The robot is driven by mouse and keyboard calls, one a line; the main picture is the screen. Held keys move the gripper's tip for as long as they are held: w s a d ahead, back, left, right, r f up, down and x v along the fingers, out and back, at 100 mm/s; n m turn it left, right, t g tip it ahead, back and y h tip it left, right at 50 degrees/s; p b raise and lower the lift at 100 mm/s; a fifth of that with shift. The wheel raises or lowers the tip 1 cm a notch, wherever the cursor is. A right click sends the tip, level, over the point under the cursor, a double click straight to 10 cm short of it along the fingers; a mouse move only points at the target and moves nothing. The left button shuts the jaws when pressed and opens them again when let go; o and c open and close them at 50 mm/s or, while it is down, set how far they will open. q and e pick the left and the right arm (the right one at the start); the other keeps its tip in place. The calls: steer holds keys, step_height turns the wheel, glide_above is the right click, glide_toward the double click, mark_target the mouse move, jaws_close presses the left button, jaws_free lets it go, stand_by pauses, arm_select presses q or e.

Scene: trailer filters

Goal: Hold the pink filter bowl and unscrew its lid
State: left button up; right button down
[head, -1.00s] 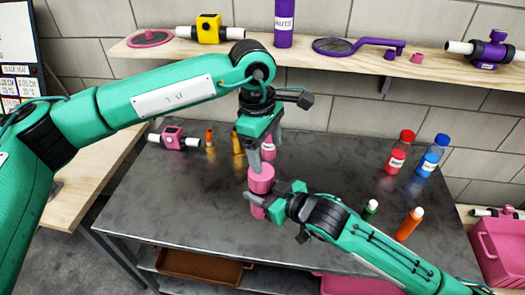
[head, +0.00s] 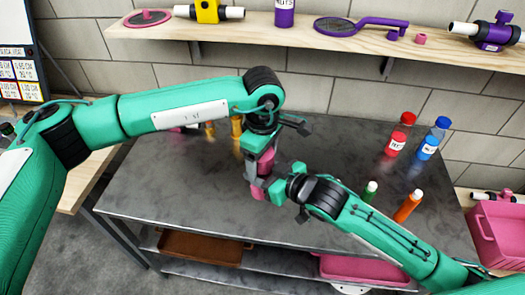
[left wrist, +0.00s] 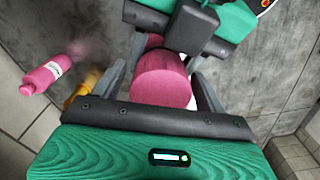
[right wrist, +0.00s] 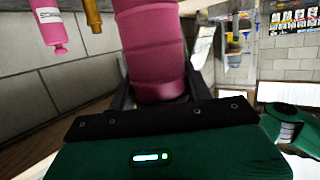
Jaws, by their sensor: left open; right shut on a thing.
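The pink filter bowl (head: 258,192) stands upright over the metal table, partly hidden by my grippers. My right gripper (head: 264,184) is shut on it from the right side; the bowl (right wrist: 158,75) fills the middle of the right wrist view. My left gripper (head: 260,165) points down from above, open, with its fingers either side of the pink lid (head: 266,160). In the left wrist view the round lid (left wrist: 163,82) lies between the two fingers, with a gap visible on the right side.
A red-capped bottle (head: 399,135) and a blue-capped bottle (head: 434,138) stand at the right rear. Green (head: 370,191) and orange (head: 408,206) tubes stand near my right forearm. The table's left front (head: 170,200) is clear.

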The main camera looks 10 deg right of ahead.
arm_select(q)
steer(key=shift+c, duration=0.4)
steer(key=c, duration=0.9)
steer(key=n, duration=0.7)
steer(key=shift+w+d, duration=0.1)
steer(key=o, duration=1.1)
steer(key=shift+c, duration=0.2)
steer(key=shift+r, duration=0.1)
